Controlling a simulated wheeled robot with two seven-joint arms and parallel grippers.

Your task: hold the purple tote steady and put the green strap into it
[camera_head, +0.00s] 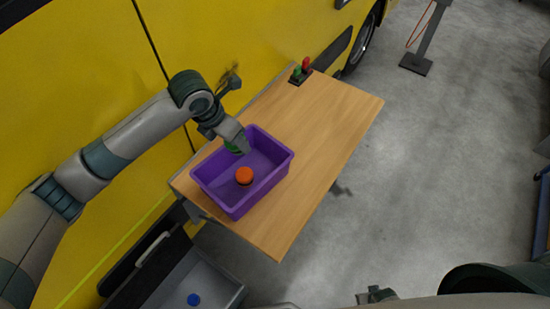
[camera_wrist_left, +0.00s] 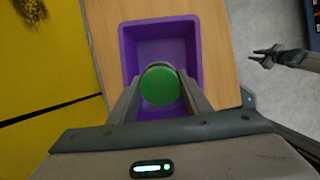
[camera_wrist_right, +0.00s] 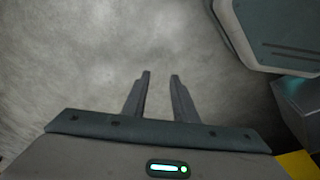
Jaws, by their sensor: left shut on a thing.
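The purple tote (camera_head: 279,172) stands upright on the near-left part of the wooden table; it also shows in the left wrist view (camera_wrist_left: 196,50). The green strap (camera_wrist_left: 160,85) looks like a round green roll, its end facing the left wrist camera. My left gripper (camera_head: 239,146) is shut on the strap, over the tote's far side. Only a sliver of green (camera_head: 232,148) shows beside the fingers in the head view. My right gripper (camera_wrist_right: 160,76) is open and empty above bare floor, away from the tote. An orange round thing (camera_head: 244,176) is in the tote.
The wooden table (camera_head: 335,120) is clear beyond the tote, except for a small dark block with red and green parts (camera_head: 301,71) at its far end. A yellow vehicle (camera_head: 80,80) borders the table's left. A grey bin (camera_head: 210,282) with a blue ball stands below.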

